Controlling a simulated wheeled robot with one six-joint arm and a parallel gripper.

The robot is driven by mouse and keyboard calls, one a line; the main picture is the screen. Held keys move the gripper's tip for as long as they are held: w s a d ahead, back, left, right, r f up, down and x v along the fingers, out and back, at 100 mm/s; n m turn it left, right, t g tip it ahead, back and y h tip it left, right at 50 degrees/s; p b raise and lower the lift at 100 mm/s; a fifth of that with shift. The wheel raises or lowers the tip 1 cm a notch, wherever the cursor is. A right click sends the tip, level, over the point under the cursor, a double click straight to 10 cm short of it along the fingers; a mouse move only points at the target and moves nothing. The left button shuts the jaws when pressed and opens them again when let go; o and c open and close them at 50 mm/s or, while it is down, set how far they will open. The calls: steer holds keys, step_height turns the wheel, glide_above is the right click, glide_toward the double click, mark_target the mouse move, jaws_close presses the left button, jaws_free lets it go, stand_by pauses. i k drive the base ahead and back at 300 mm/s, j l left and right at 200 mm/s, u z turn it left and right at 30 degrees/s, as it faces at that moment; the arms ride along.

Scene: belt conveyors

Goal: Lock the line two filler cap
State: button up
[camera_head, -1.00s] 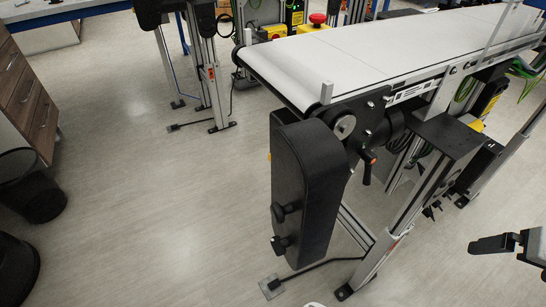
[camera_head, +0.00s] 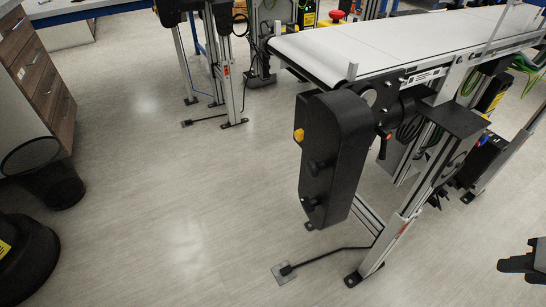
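A conveyor (camera_head: 400,48) with a pale belt stands at the right. A black housing (camera_head: 345,140) hangs at its near end, with a small yellow-orange cap (camera_head: 299,135) high on its left side. Two black knobs sit lower on that side, one of them the upper knob (camera_head: 318,166). No label shows which part is the line two filler cap, and I cannot tell if any cap is locked. A dark part of my gripper (camera_head: 520,263) shows at the right edge, far from the housing. The rest is cut off, so its opening cannot be judged.
Conveyor legs and a floor foot plate (camera_head: 284,272) stand below the housing. A drawer cabinet (camera_head: 40,75), a black bin (camera_head: 55,180) and another dark round object (camera_head: 22,260) are at the left. The floor (camera_head: 190,210) between is clear.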

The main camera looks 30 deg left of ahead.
mark_target(299, 134)
steer(key=k+u, duration=0.2)
steer(key=u, duration=0.25)
steer(key=k+j+u, duration=0.1)
steer(key=u, duration=0.35)
steer(key=k, duration=0.05)
